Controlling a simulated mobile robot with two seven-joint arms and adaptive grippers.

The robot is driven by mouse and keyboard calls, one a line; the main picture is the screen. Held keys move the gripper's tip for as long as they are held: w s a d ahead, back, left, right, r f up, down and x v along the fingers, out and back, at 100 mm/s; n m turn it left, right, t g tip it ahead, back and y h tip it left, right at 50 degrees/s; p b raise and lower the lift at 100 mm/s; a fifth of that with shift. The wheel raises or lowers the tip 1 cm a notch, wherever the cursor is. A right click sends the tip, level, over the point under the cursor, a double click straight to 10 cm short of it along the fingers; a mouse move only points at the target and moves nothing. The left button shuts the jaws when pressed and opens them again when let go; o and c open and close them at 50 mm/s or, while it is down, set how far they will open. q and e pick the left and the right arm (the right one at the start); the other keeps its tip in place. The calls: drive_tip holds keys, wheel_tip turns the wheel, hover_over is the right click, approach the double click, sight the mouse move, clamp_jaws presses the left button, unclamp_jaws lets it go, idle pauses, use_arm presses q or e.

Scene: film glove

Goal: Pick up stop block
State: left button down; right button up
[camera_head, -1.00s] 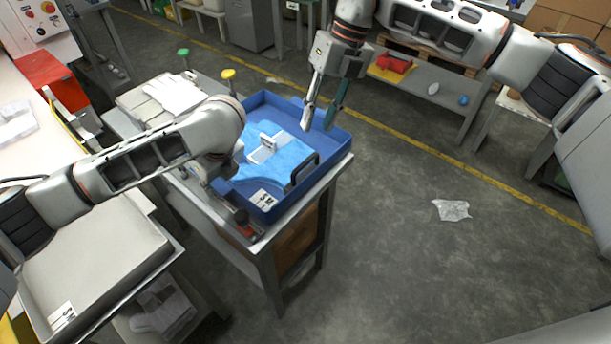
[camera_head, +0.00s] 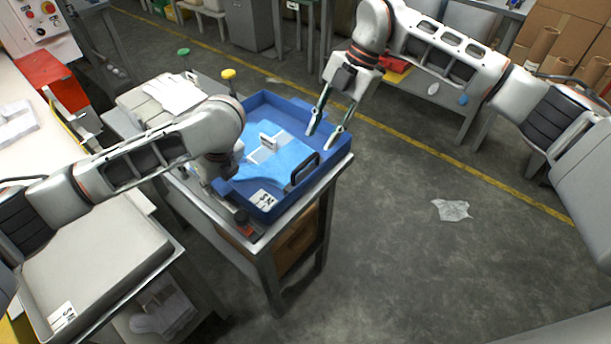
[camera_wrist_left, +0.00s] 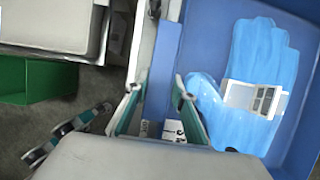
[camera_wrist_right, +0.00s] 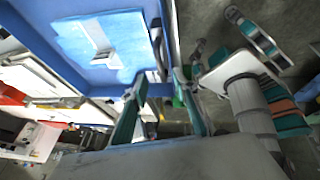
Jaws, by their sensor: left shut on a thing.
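The blue tray (camera_head: 335,146) stands on a small table and holds a light blue glove (camera_head: 262,178) with a white piece (camera_head: 268,141) on it. A small red and black block (camera_head: 242,218) sits by the tray's front left corner; I cannot tell for sure whether it is the stop block. My left gripper (camera_wrist_left: 158,100) is shut on the tray's left wall, which runs between its fingers; my forearm mostly hides it in the head view. My right gripper (camera_head: 326,140) is open above the tray's right wall; its fingers also show in the right wrist view (camera_wrist_right: 160,90).
A black handle (camera_head: 304,168) stands near the tray's front right side. White gloves (camera_head: 174,94) and posts with green (camera_head: 183,52) and yellow (camera_head: 228,74) knobs are at the back left. A crumpled clear sheet (camera_head: 452,210) lies on the open floor to the right.

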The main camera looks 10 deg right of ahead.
sight(307, 160)
drive_tip(key=shift+s+a+x, duration=0.15)
drive_tip(key=shift+x, duration=1.8)
drive_tip(key=shift+s+a+x, duration=0.1)
drive_tip(key=shift+a+x, duration=0.05)
drive_tip(key=shift+x, duration=1.75)
drive_tip(key=shift+r, duration=0.15)
clamp_jaws()
drive_tip(key=shift+r, duration=0.15)
